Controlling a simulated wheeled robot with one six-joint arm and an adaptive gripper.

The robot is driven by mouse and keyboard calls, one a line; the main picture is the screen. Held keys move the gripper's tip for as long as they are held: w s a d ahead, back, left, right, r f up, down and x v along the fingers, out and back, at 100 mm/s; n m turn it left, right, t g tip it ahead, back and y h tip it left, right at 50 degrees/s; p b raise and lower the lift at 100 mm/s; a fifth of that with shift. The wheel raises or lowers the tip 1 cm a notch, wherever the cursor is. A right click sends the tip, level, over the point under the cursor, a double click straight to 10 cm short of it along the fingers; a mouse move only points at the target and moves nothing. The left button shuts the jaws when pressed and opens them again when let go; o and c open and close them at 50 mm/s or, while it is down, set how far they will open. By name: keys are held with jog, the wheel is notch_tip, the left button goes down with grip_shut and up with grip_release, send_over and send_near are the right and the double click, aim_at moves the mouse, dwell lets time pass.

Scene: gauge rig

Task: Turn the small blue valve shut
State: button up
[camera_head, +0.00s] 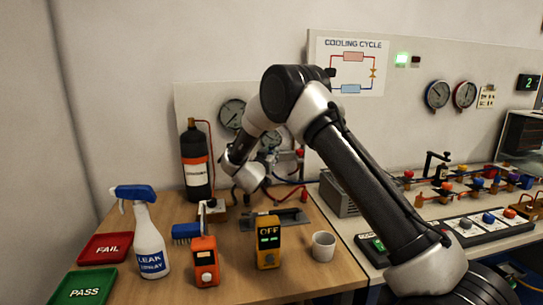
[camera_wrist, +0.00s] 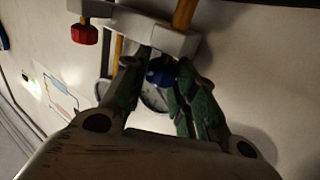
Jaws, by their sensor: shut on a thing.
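In the wrist view, the small blue valve (camera_wrist: 158,76) is a dark blue knob under a grey manifold block (camera_wrist: 155,38). My gripper (camera_wrist: 156,68) has its two green-padded fingers on either side of the knob, shut on it. The fingers cover part of the knob, so its turn position cannot be read. A red knob (camera_wrist: 84,34) sits on the left end of the block. In the head view, my arm reaches over the wooden table to the gauges, and its wrist hides the blue valve.
A black cylinder (camera_head: 196,165) stands left of the arm. A spray bottle (camera_head: 148,240), an orange device (camera_head: 205,262), a yellow device (camera_head: 268,244) and a white cup (camera_head: 323,246) stand at the table's front. A bench with several coloured valves (camera_head: 478,184) is at the right.

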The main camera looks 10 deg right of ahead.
jog(key=shift+w+a+m+g+h, duration=0.15)
jog(key=shift+m+g+h, duration=0.85)
jog(key=shift+h, duration=0.5)
jog(key=shift+m, duration=0.3)
jog(key=o, duration=1)
jog(key=shift+o, duration=0.2)
jog(key=v, duration=0.7)
jog(key=shift+a, duration=0.2)
